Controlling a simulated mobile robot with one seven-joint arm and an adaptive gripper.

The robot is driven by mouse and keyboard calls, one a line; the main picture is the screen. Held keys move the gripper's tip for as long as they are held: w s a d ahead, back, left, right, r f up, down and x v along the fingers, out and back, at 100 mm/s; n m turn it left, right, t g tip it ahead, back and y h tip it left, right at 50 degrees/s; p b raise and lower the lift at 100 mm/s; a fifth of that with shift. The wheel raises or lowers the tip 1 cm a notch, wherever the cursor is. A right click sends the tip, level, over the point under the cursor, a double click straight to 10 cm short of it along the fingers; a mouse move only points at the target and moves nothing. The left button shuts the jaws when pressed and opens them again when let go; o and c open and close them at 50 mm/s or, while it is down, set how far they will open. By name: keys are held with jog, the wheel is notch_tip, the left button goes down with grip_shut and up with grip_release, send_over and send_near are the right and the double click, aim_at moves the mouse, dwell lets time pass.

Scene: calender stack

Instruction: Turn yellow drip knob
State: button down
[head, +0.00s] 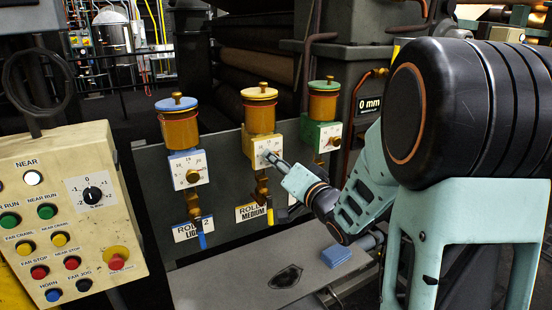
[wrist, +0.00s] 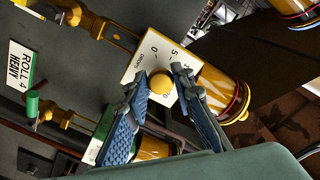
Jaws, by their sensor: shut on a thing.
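The yellow-topped drip oiler (head: 259,112) stands in the middle of the row of three, upright, with a white dial plate (head: 251,147) on its front. In the wrist view its round yellow knob (wrist: 161,84) sits in front of the numbered dial plate (wrist: 150,50), between my two fingers. My gripper (head: 271,157) reaches in from the right at this dial and is shut on the knob; the wrist view shows the fingers (wrist: 158,75) on either side of it. In the head view my gripper hides the knob. The knob's pointer mark cannot be made out.
A blue-topped oiler (head: 178,124) stands to the left and a green-topped oiler (head: 322,103) close to the right, near my wrist. A control panel (head: 75,215) with several buttons is at the left. A blue block (head: 336,256) lies on the grey ledge (head: 225,287) below.

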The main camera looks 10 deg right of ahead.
jog(key=shift+r, duration=0.1)
dwell(0.4)
jog(key=c, duration=1.7)
grip_release()
jog(key=v, duration=0.7)
jog(key=shift+s, duration=0.2)
jog(key=shift+d, duration=0.1)
